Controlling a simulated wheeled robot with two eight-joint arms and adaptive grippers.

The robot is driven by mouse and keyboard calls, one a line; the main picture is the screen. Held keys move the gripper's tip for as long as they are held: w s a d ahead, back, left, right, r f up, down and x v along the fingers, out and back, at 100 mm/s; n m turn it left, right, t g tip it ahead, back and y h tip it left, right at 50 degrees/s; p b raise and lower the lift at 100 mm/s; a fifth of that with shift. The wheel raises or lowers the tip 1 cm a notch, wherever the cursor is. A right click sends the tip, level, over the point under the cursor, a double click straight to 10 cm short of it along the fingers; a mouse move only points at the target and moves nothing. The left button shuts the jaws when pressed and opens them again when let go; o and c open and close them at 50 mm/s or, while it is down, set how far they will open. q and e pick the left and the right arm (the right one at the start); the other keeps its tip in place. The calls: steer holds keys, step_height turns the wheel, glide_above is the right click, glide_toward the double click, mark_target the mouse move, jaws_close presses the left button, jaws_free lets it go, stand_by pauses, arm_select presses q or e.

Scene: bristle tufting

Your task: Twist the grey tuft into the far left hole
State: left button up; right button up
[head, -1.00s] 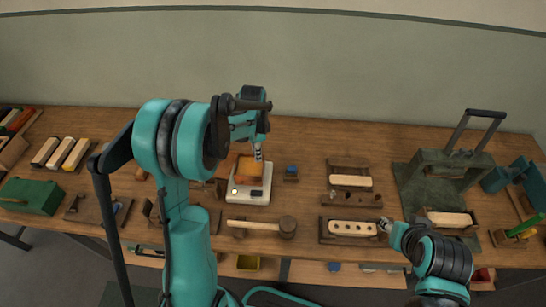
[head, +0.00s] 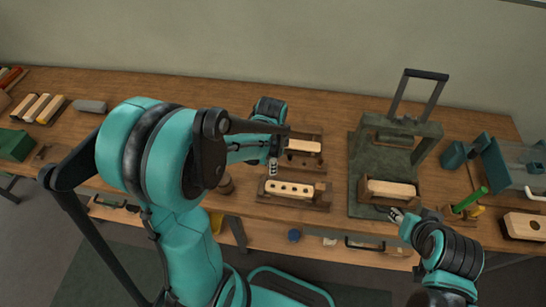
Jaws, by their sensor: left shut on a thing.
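A pale wooden block (head: 290,189) with a row of several dark holes lies in a dark wooden holder (head: 323,197) near the front of the bench. My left gripper (head: 273,169) points down just above the left end of this block, close to the far left hole. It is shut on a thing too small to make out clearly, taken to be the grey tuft. I cannot tell whether its tip touches the hole. My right gripper (head: 393,212) is at the bench's front edge, below the press; its fingers are too small to read.
A green-grey press (head: 416,129) with a tall handle stands right of the holder, a pale block (head: 391,189) at its base. Another pale block (head: 304,146) lies behind the holed one. A green-handled tool (head: 470,199) stands at right. My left arm hides the bench's middle left.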

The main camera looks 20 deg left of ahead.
arm_select(q)
steer(key=shift+s+d+f, duration=0.1)
steer(key=shift+s+d, duration=0.05)
steer(key=shift+d, duration=0.1)
steer(key=shift+f, duration=0.1)
steer(key=shift+a+f+b, duration=0.15)
steer(key=shift+f+b, duration=0.35)
steer(key=shift+f, duration=0.05)
steer(key=shift+f+b, duration=2.35)
steer(key=shift+f, duration=0.5)
steer(key=shift+f+b, duration=0.6)
steer(key=shift+b, duration=0.15)
jaws_close()
steer(key=n, duration=0.5)
steer(key=shift+n+b, duration=0.3)
steer(key=shift+f, duration=0.25)
